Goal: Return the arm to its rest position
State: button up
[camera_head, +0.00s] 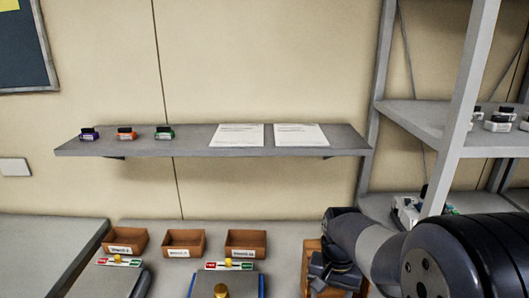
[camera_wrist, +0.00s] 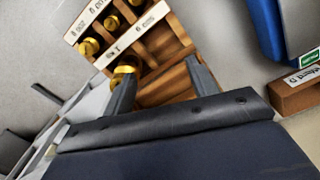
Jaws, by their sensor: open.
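My arm reaches in from the lower right in the head view. My gripper (camera_head: 335,270) points down over a wooden rack (camera_head: 312,252) at the right of the bench. In the wrist view my gripper (camera_wrist: 163,82) is open, with its two fingers apart and nothing held between them. The wooden rack (camera_wrist: 182,38) lies below the fingers, with white labels and several brass pieces in its compartments. One brass piece (camera_wrist: 126,68) shows close to the left finger, but I cannot tell whether they touch.
Three brown bins, one in the middle (camera_head: 184,243), stand on the bench left of the rack. A blue-sided device with a brass knob (camera_head: 221,290) sits in front. A wall shelf (camera_head: 200,148) holds small coloured items and two papers. A metal shelving unit (camera_head: 455,125) stands at right.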

notch_tip(320, 180, down, 8)
jog(key=shift+a+r, duration=0.15)
jog(key=shift+r, duration=0.1)
dwell(0.4)
